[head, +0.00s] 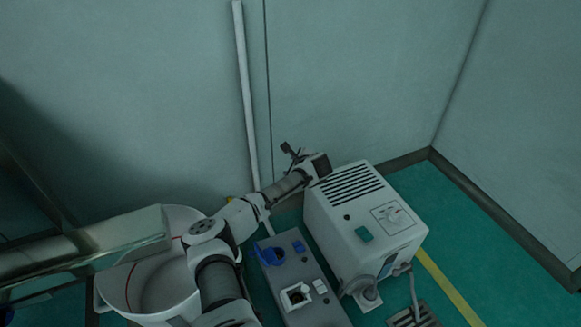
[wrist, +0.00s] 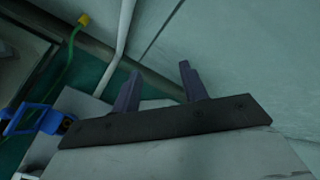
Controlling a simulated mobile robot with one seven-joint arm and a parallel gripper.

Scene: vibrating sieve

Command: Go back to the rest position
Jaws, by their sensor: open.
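My gripper (head: 291,152) is at the end of my outstretched arm in the head view, near the back wall and just behind the top left of the white machine. In the wrist view my gripper (wrist: 158,82) shows two dark fingers standing apart, with nothing between them. The fingers point toward the wall and the floor edge. The white machine (head: 347,218) has a slotted top, a dial panel and a teal button. The contact between my gripper and the machine, if any, cannot be told.
A grey panel (head: 309,276) with blue and white fittings stands left of the machine. A blue bracket (wrist: 27,119) shows at the left in the wrist view. A white pipe (head: 246,95) runs up the wall. A large white round container (head: 163,283) stands at lower left.

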